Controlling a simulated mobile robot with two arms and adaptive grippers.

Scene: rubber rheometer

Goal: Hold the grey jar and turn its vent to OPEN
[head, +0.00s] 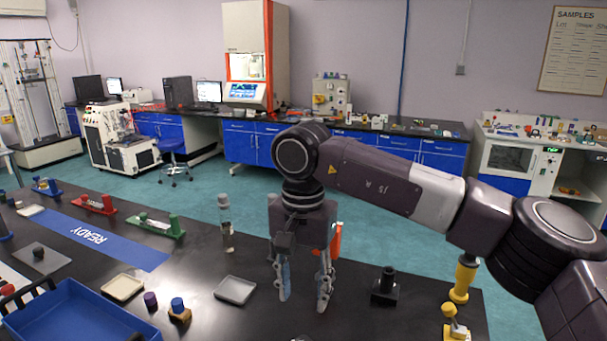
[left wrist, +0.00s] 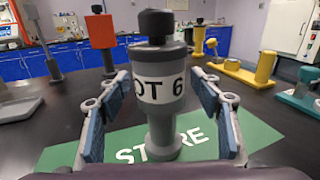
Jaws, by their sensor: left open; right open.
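The grey jar (left wrist: 160,122) stands upright on the green STORE mat (left wrist: 262,137) in the left wrist view. It has a white label, partly readable as "OT 6", and a black cap (left wrist: 155,24) on top. The vent's setting cannot be read. My left gripper (left wrist: 157,92) is open, with one finger on each side of the jar and visible gaps between. I cannot make out the jar or my left gripper in the head view. My right gripper (head: 303,301) is open and empty, pointing down over the black table.
A grey dish (head: 235,290) and a clear bottle (head: 226,225) stand left of my right gripper. A black fixture (head: 385,287) and a yellow-handled tool (head: 463,277) are to its right. A blue tray (head: 72,318) and blue READY mat (head: 92,233) lie further left.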

